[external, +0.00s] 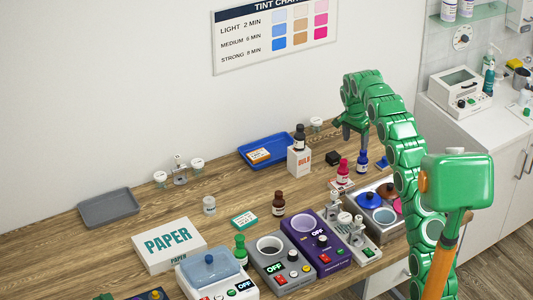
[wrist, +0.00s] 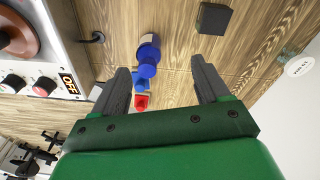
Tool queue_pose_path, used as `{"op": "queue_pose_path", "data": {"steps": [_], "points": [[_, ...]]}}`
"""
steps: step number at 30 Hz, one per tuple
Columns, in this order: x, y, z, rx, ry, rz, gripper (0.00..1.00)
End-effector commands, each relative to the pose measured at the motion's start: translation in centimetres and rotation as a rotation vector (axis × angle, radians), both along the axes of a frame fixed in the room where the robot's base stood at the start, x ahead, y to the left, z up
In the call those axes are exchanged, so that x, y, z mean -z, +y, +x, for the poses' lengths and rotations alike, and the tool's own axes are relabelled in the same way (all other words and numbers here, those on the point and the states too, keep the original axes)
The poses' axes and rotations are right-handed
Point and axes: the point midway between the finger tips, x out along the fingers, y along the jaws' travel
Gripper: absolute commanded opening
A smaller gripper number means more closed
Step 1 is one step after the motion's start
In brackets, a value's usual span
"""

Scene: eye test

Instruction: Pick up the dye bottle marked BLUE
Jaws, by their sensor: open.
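A small blue bottle (external: 361,162) with a pale label stands on the wooden counter in the external view, just below my gripper (external: 354,138). A blue bottle also shows in the wrist view (wrist: 148,55), ahead of and between the fingers as seen there, not gripped. Its label is too small to read. My gripper (wrist: 160,64) is open and empty. In the wrist view a smaller blue thing (wrist: 138,86) and a red thing (wrist: 141,102) lie close by.
A black block (external: 333,158) and a white box (external: 299,162) with a dark bottle (external: 300,138) on it stand left. A blue block (external: 382,163) is to the right. A blue tray (external: 283,144) is further left.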

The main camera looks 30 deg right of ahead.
Motion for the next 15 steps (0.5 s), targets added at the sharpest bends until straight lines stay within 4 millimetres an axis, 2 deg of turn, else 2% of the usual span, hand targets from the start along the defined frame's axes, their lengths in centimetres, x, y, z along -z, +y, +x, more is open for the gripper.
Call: {"op": "queue_pose_path", "data": {"steps": [6, 10, 15], "points": [[0.6, -2.9, -0.9, 0.42, -0.04, 0.137, 0.75], [0.8, -3.9, -1.2, 0.583, -0.046, 0.189, 0.75], [1.0, -4.4, -1.4, 0.674, -0.045, 0.218, 0.75]]}}
